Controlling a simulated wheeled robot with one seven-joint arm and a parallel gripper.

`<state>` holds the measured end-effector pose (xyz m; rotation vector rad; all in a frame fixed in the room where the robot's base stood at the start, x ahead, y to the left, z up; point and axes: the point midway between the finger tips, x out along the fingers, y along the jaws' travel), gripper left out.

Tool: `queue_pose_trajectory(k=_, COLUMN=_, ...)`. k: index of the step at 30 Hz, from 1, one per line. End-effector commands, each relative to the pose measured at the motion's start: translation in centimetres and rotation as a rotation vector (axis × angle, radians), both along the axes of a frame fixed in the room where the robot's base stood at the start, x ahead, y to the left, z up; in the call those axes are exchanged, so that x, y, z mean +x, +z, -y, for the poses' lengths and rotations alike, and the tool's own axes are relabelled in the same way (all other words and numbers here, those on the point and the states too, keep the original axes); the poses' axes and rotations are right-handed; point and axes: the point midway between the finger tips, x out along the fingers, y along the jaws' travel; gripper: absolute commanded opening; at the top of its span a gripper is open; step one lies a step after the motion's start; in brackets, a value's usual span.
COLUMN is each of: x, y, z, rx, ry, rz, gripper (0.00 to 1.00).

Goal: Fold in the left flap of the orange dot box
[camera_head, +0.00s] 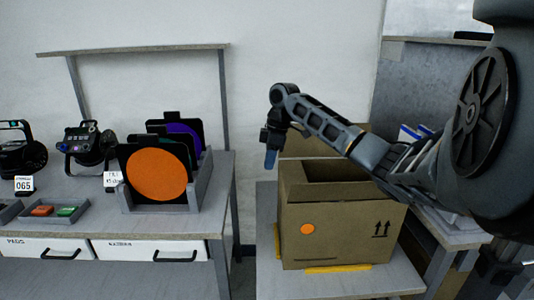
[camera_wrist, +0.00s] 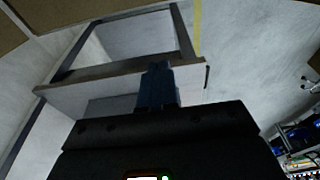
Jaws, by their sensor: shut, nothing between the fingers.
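The orange dot box (camera_head: 340,232) is an open cardboard carton with an orange dot on its front. It stands on a grey table. A tall cardboard flap stands up at its back. A narrow cardboard panel rises at its left side; I cannot tell clearly whether this is the left flap. My arm reaches over the box from the right. My gripper (camera_head: 270,159) is shut and empty, pointing down just beyond the box's upper left edge, apparently apart from it. Its blue fingers also show in the wrist view (camera_wrist: 157,86). My arm hides part of the opening.
The box's table (camera_head: 275,283) has yellow tape marks by the box. A gap separates it from the left bench (camera_head: 210,226), which holds lamps, a small tray and a rack (camera_head: 202,186) of coloured discs. Another grey surface with papers lies behind my arm.

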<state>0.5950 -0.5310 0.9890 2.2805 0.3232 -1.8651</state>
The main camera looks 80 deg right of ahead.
Motion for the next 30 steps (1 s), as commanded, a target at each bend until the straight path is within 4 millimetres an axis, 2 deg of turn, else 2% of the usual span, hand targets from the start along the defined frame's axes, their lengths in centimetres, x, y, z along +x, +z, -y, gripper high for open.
queue_pose_trajectory(k=6, x=0.5, y=0.9, z=-0.2, rx=0.001, ry=0.001, rz=0.001, gripper=0.0)
queue_pose_trajectory(k=24, x=0.5, y=7.6, z=-0.2, rx=0.001, ry=0.001, rz=0.001, gripper=0.0)
queue_pose_trajectory(k=30, x=0.4, y=9.1, z=-0.1, rx=0.0, ry=0.0, rz=0.0, gripper=0.0)
